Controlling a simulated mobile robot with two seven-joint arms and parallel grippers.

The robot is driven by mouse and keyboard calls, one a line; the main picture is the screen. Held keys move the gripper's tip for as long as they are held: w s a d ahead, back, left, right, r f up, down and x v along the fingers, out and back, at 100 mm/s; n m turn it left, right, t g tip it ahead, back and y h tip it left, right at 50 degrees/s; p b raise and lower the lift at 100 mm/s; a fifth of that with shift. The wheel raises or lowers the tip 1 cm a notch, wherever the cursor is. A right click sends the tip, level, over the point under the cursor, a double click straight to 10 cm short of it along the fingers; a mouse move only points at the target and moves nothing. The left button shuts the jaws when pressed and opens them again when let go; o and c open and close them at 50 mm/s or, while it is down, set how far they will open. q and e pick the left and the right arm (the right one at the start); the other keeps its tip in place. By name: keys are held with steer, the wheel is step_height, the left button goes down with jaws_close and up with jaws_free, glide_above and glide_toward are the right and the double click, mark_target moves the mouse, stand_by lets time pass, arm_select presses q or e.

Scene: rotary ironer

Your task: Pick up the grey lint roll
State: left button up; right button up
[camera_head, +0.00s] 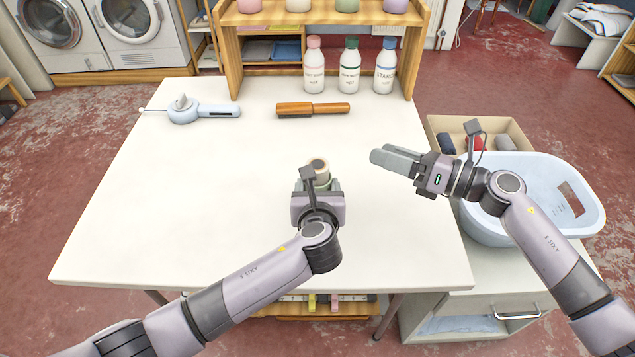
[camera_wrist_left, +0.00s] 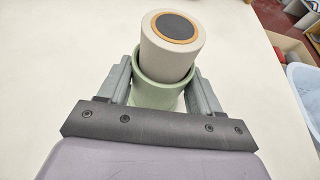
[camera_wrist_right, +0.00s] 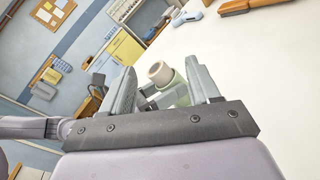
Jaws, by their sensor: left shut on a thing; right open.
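My left gripper (camera_head: 318,187) is shut on a pale green cup-like holder (camera_wrist_left: 160,92) above the white table. A pale grey-beige roll (camera_wrist_left: 168,50) with an orange ring and dark centre stands in the holder, tilted a little. The roll's top also shows in the head view (camera_head: 318,165). My right gripper (camera_head: 392,160) is open and empty, to the right of the holder. In its wrist view (camera_wrist_right: 160,70), the roll shows beyond the fingers. A grey rolled item (camera_head: 506,143) lies in the box at right; I cannot tell which one is the lint roll.
The beige box (camera_head: 520,130) also holds a dark blue item (camera_head: 446,144) and a red item (camera_head: 474,143). A light blue basin (camera_head: 570,165) stands in front of it. A wooden brush (camera_head: 312,109), a pale blue tool (camera_head: 190,110) and three bottles (camera_head: 349,68) are toward the back.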

mark_target(320, 165)
steer(key=a+f+n+g, duration=0.1)
steer(key=a+n+g, duration=0.1)
steer(key=a+n, duration=0.1)
steer(key=w+a+f+n+g+h, duration=0.1)
steer(key=a+f+n, duration=0.1)
steer(key=a, duration=0.3)
steer(key=w+a+f+n+g+h, duration=0.1)
steer(key=a+f+n+g, duration=0.1)
steer(key=a+n, duration=0.2)
steer(key=shift+w+a+g, duration=0.1)
steer(key=shift+a+g, duration=0.2)
steer(key=shift+a, duration=0.05)
steer(key=shift+c, duration=0.2)
steer(key=c, duration=1.1)
